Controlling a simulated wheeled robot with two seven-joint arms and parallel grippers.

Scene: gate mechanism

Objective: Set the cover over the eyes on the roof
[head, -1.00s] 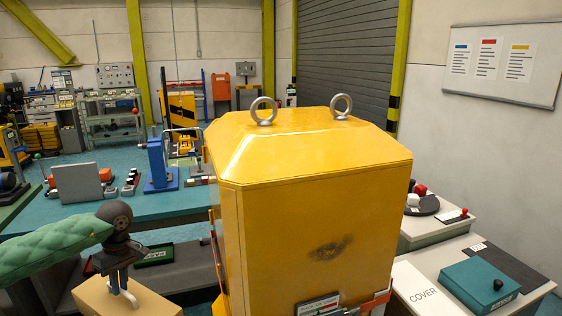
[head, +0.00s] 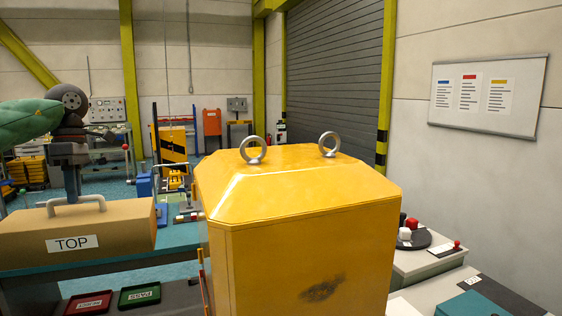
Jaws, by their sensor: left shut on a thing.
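A tan cover (head: 130,228) with a "TOP" label and a grey handle on its upper face hangs at the left of the head view. My left gripper (head: 75,197) points down and is shut on the cover's handle. The yellow cabinet's sloped roof (head: 290,185) fills the middle. Two metal ring eyes stand upright on it, the left eye (head: 253,149) and the right eye (head: 329,144), both bare. The cover is left of the roof, apart from the eyes and lower than their tops. Its underside is hidden. My right gripper is out of view.
Red (head: 90,303) and green (head: 140,296) trays lie below the cover. A teal bench (head: 180,238) runs behind it. At the right are a pale bench (head: 428,257) with knobs and a teal block (head: 473,304). Air above the roof is clear.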

